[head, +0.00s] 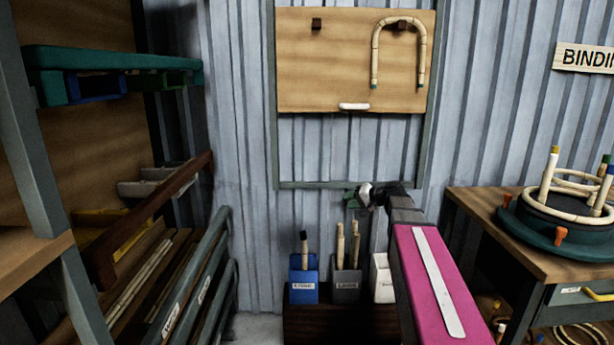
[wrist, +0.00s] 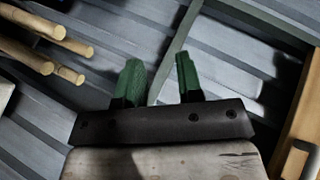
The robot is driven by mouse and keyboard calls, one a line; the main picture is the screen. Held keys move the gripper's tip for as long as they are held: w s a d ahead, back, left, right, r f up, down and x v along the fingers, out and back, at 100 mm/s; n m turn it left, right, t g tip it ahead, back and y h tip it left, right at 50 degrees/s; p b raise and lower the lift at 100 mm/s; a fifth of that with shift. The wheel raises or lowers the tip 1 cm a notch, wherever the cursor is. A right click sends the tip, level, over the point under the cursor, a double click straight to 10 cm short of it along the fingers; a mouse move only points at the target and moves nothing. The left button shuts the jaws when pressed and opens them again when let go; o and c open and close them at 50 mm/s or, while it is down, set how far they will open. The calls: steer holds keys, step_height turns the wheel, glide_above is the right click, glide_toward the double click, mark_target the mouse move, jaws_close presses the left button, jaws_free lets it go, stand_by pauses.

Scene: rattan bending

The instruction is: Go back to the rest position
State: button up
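My gripper (head: 357,197) is in front of the corrugated metal wall, below the wooden board and above the bins. My pink arm reaches up to it from the lower right. In the wrist view its two green fingers (wrist: 160,78) stand apart with nothing between them. Only the wall and a grey frame bar show behind the fingers. In the head view the fingers are small and partly hidden by the wrist.
A bent rattan piece (head: 375,55) hangs from a peg on the wooden board (head: 325,75). Blue (head: 303,281) and grey (head: 346,287) bins with rattan poles stand below, beside a white bin (head: 383,280). A rack (head: 45,170) stands left and a workbench (head: 480,212) right.

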steer(key=s+d+f+n+g+h, duration=0.1)
steer(key=s+f+g+h, duration=0.6)
steer(key=s+f, duration=1.7)
step_height(320, 180, down, 3)
steer(key=n+h, duration=0.1)
steer(key=h, duration=0.3)
steer(key=shift+d+r, duration=0.2)
steer(key=shift+d, duration=0.15)
